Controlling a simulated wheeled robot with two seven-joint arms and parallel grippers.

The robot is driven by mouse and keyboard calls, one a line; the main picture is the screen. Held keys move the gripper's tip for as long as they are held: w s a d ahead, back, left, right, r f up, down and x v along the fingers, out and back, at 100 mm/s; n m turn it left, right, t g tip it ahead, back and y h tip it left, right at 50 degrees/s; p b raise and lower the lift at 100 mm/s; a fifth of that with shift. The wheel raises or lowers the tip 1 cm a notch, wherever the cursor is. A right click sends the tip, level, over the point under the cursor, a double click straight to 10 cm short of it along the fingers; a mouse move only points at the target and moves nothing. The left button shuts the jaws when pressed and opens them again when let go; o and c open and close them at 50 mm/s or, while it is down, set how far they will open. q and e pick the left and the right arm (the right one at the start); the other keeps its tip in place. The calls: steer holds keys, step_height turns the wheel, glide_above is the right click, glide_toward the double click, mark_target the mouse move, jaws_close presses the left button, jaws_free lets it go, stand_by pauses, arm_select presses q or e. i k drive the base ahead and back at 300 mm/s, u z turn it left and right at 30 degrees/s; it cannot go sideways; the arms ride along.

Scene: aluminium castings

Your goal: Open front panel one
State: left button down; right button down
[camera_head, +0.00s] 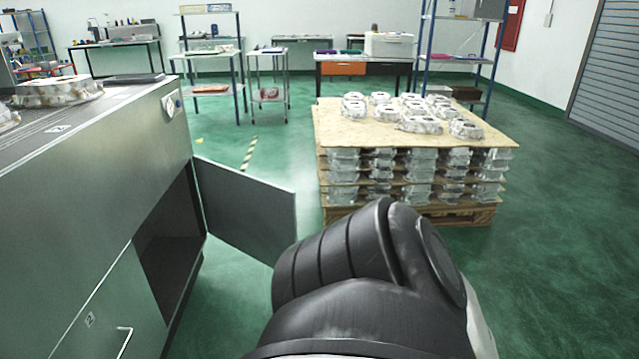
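A grey metal cabinet (75,185) fills the left side. One front panel (245,208) is swung wide open, standing out to the right from its hinge edge at the cabinet's far end. Beside it is the dark opening (168,245) in the cabinet front. A nearer front panel (85,310) is shut; it has a pale handle and a small label that seems to read 2. No number shows on the open panel's visible face. Neither of my grippers is in view; a black arm link of mine fills the lower middle and hides the floor there.
A pallet stack (415,165) of aluminium castings stands right of the open panel, with a floor gap between. A casting (58,92) lies on the cabinet top. Workbenches and shelves line the back wall. Green floor (560,230) is clear at right.

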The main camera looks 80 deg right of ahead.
mark_target(254, 217)
steer(key=z, duration=2.05)
steer(key=i, duration=2.15)
